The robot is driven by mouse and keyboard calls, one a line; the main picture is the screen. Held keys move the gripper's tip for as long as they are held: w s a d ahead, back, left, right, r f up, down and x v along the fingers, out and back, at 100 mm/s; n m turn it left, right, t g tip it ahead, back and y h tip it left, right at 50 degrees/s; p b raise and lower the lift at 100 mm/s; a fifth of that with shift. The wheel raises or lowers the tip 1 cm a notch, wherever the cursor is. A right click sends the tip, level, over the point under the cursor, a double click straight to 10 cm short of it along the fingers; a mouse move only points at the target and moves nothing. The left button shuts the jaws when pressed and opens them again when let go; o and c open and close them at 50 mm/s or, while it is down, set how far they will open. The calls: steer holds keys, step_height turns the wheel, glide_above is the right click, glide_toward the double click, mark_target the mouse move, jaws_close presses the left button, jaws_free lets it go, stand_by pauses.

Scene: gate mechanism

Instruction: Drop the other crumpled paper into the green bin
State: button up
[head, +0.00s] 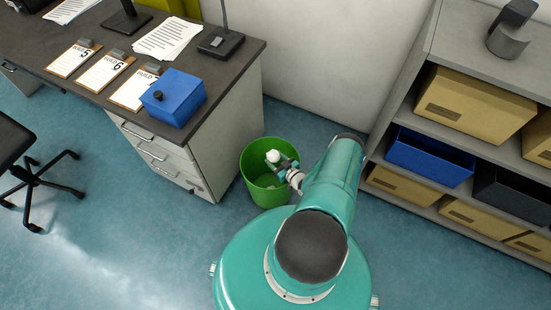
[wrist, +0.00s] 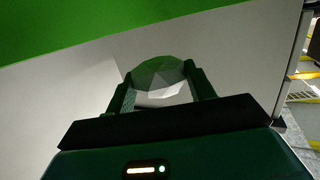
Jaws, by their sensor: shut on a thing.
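The green bin (head: 251,189) stands on the floor between the desk and the shelf. My gripper (head: 273,160) is over the bin's opening in the head view. It is shut on a white crumpled paper (head: 272,155). In the wrist view the faceted paper (wrist: 159,76) sits between the two fingers of my gripper (wrist: 160,90). A green surface (wrist: 80,25) fills the top left of the wrist view.
The desk (head: 232,150) with drawers stands close to the bin's left. It carries clipboards (head: 103,72) and a blue box (head: 174,97). A shelf (head: 403,105) with several boxes is at the right. An office chair (head: 25,165) is at the far left.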

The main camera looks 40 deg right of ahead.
steer(key=o, duration=1)
steer(key=s, duration=0.4)
steer(key=s+r, duration=0.1)
steer(key=s, duration=0.4)
steer(key=s+r, duration=0.1)
steer(key=s, duration=0.3)
steer(key=shift+s+a, duration=0.3)
steer(key=shift+a, duration=0.05)
steer(key=shift+d+r, duration=0.1)
